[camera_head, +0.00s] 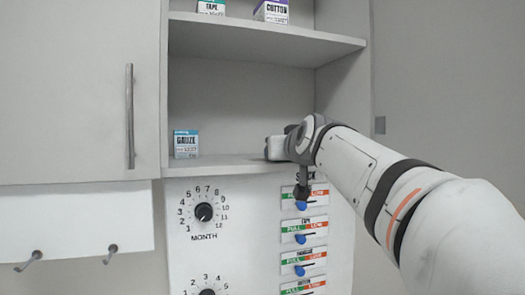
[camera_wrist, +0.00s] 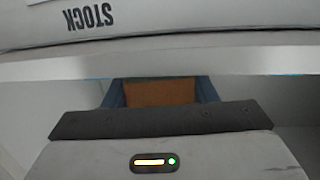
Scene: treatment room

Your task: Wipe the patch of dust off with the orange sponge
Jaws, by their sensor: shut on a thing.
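My gripper (camera_head: 274,148) reaches in from the right to the right part of the lower cabinet shelf (camera_head: 222,162), close to the shelf board. In the wrist view its blue-grey fingers (camera_wrist: 160,90) are shut on the orange sponge (camera_wrist: 158,94), which looks dull brown in the shade. In the head view the sponge is hidden by my gripper and wrist. I cannot tell whether the sponge touches the board. No patch of dust can be made out in either view.
A gauze box (camera_head: 186,144) stands at the left of the lower shelf. Tape (camera_head: 211,6) and cotton (camera_head: 271,11) boxes stand on the shelf above. Below are a month dial (camera_head: 204,212) and several stock sliders (camera_head: 301,238). A closed door (camera_head: 80,90) is at left.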

